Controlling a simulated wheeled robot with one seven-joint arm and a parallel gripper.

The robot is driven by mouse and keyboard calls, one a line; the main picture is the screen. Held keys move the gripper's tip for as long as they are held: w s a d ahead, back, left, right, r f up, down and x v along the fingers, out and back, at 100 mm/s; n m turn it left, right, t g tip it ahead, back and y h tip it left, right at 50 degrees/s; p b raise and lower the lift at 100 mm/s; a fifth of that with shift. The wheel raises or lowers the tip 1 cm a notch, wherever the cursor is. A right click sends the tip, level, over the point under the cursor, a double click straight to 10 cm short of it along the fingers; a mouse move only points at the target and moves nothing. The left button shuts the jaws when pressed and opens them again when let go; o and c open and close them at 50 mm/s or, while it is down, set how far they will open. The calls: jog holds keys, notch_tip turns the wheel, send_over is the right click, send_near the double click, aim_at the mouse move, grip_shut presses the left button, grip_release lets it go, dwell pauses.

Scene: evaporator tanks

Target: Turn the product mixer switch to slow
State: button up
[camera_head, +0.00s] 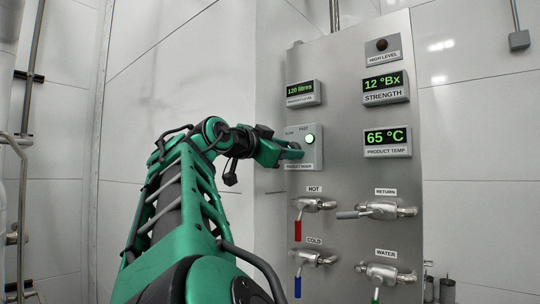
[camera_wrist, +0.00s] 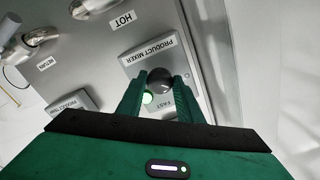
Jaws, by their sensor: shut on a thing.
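The product mixer switch (camera_wrist: 159,82) is a dark round knob on a grey box (camera_head: 312,160) labelled PRODUCT MIXER, on the steel panel. In the head view the box shows SLOW at its upper left and FAST at its upper right, with a lit green lamp (camera_head: 310,138) under FAST. My gripper (camera_head: 292,152) reaches the box from the left and hides the switch there. In the wrist view my gripper (camera_wrist: 160,85) has its two green fingers on either side of the knob, shut on it. The knob's pointing direction is hard to make out.
Above the box is a 120 litres display (camera_head: 303,92). To its right are the strength display (camera_head: 386,86) and the product temp display (camera_head: 387,140). Below are the hot valve (camera_head: 313,204), cold valve (camera_head: 313,257), return valve (camera_head: 386,210) and water valve (camera_head: 385,273).

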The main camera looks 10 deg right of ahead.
jog(key=shift+w+a, duration=0.15)
jog(key=shift+a, duration=0.05)
dwell(0.4)
jog(key=o, duration=1)
jog(key=shift+o, duration=0.2)
jog(key=shift+d, duration=0.1)
jog(key=v, duration=1)
jog(key=shift+a, duration=0.35)
jog(key=shift+f, duration=0.1)
